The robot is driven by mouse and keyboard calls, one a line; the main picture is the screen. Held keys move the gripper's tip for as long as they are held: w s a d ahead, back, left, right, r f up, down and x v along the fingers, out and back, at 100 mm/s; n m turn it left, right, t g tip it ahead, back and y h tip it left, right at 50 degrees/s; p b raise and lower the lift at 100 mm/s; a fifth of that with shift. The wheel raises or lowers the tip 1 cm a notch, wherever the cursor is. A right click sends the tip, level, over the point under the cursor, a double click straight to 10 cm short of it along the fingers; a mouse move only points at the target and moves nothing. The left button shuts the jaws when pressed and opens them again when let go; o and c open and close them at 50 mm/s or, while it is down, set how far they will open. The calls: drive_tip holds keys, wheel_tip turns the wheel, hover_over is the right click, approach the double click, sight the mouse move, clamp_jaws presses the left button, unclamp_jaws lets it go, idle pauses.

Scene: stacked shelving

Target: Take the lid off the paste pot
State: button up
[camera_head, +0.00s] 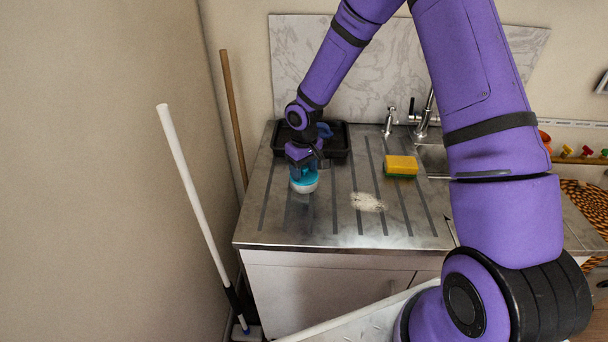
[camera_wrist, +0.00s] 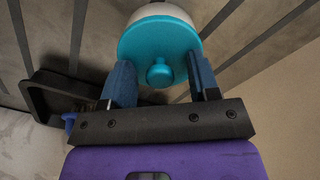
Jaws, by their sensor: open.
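The paste pot (camera_head: 305,188) is a small whitish pot standing on the metal draining board, partly hidden under my gripper in the head view. Its lid (camera_head: 303,176) is turquoise and sits on the pot. In the wrist view the lid (camera_wrist: 150,45) is a round disc with a small knob (camera_wrist: 159,74) on top, and the white pot body (camera_wrist: 160,14) shows beyond it. My gripper (camera_wrist: 162,72) is open, with one blue finger on each side of the lid and knob. Whether the fingers touch the lid cannot be told.
A black tray (camera_head: 339,139) lies behind the pot, close to my gripper. A yellow and green sponge (camera_head: 401,165) and a pale smear (camera_head: 367,202) are to the right. A tap (camera_head: 427,112) and sink stand further right. The board's front left is clear.

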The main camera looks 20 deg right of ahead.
drive_tip(key=c, duration=1)
drive_tip(key=shift+o, duration=0.2)
drive_tip(key=shift+r, duration=0.1)
